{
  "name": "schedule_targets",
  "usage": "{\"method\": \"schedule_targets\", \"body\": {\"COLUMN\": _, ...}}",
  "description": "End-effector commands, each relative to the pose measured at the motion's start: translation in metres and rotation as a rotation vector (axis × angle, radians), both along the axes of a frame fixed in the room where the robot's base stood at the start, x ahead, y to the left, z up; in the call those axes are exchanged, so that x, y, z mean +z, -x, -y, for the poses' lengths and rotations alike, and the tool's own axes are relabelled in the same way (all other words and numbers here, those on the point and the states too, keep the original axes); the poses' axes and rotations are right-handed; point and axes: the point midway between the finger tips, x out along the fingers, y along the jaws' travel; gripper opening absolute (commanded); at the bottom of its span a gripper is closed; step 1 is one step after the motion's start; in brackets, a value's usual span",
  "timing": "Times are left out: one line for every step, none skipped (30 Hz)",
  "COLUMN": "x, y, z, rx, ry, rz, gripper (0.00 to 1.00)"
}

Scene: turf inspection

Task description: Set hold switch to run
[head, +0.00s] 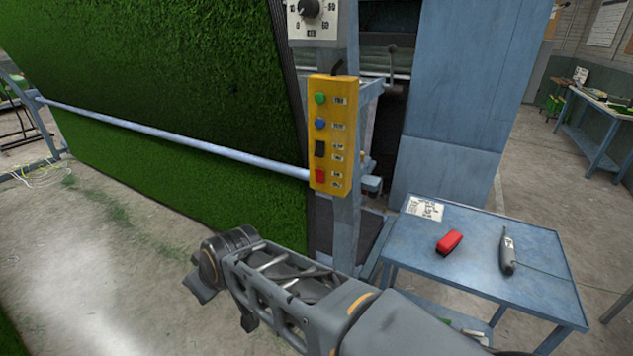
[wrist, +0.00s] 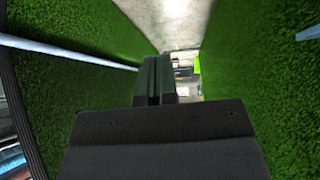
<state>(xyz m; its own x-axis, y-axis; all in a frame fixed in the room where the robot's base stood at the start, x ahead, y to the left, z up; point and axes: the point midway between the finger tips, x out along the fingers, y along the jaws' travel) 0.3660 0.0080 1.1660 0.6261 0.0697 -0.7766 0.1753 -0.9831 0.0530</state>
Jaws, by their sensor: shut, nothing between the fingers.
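A yellow control box (head: 334,136) hangs on a blue-grey post, with a green button (head: 320,98), a blue button (head: 320,124), a black switch (head: 319,149) and a red switch (head: 320,176). The black and red ones each have two small labels beside them. The lettering is too small to read, so I cannot tell which is the hold switch or how it is set. My gripper (wrist: 156,77) is shut and empty in the wrist view, pointing along a gap between turf surfaces. In the head view my arm reaches left, below and apart from the box.
A dial (head: 310,9) sits above the box. Green turf (head: 180,70) hangs at left, crossed by a pale bar (head: 170,135). A blue table (head: 490,279) at right carries a red object (head: 449,242) and a grey tool (head: 507,252).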

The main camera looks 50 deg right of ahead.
Motion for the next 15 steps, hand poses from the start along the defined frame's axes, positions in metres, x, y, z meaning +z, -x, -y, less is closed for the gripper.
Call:
{"method": "schedule_targets", "body": {"x": -0.006, "y": -0.023, "z": 0.006, "rx": 0.029, "ry": 0.034, "rz": 0.090, "gripper": 0.00}}
{"method": "schedule_targets", "body": {"x": -0.003, "y": -0.039, "z": 0.011, "rx": 0.045, "ry": 0.067, "rz": 0.160, "gripper": 0.00}}
{"method": "schedule_targets", "body": {"x": 0.000, "y": -0.058, "z": 0.020, "rx": 0.056, "ry": 0.128, "rz": 0.251, "gripper": 0.00}}
{"method": "schedule_targets", "body": {"x": 0.003, "y": -0.072, "z": 0.030, "rx": 0.056, "ry": 0.183, "rz": 0.316, "gripper": 0.00}}
{"method": "schedule_targets", "body": {"x": 0.006, "y": -0.085, "z": 0.040, "rx": 0.050, "ry": 0.246, "rz": 0.378, "gripper": 0.00}}
{"method": "schedule_targets", "body": {"x": 0.010, "y": -0.100, "z": 0.056, "rx": 0.033, "ry": 0.337, "rz": 0.451, "gripper": 0.00}}
{"method": "schedule_targets", "body": {"x": 0.011, "y": -0.109, "z": 0.071, "rx": 0.003, "ry": 0.420, "rz": 0.486, "gripper": 0.00}}
{"method": "schedule_targets", "body": {"x": 0.012, "y": -0.116, "z": 0.087, "rx": -0.030, "ry": 0.504, "rz": 0.511, "gripper": 0.00}}
{"method": "schedule_targets", "body": {"x": 0.014, "y": -0.123, "z": 0.107, "rx": -0.074, "ry": 0.620, "rz": 0.536, "gripper": 0.00}}
{"method": "schedule_targets", "body": {"x": 0.014, "y": -0.126, "z": 0.123, "rx": -0.109, "ry": 0.709, "rz": 0.540, "gripper": 0.00}}
{"method": "schedule_targets", "body": {"x": 0.014, "y": -0.127, "z": 0.138, "rx": -0.145, "ry": 0.796, "rz": 0.535, "gripper": 0.00}}
{"method": "schedule_targets", "body": {"x": 0.013, "y": -0.127, "z": 0.158, "rx": -0.194, "ry": 0.911, "rz": 0.515, "gripper": 0.00}}
{"method": "schedule_targets", "body": {"x": 0.012, "y": -0.125, "z": 0.172, "rx": -0.233, "ry": 0.993, "rz": 0.488, "gripper": 0.00}}
{"method": "schedule_targets", "body": {"x": 0.010, "y": -0.122, "z": 0.185, "rx": -0.270, "ry": 1.071, "rz": 0.453, "gripper": 0.00}}
{"method": "schedule_targets", "body": {"x": 0.008, "y": -0.117, "z": 0.201, "rx": -0.315, "ry": 1.167, "rz": 0.399, "gripper": 0.00}}
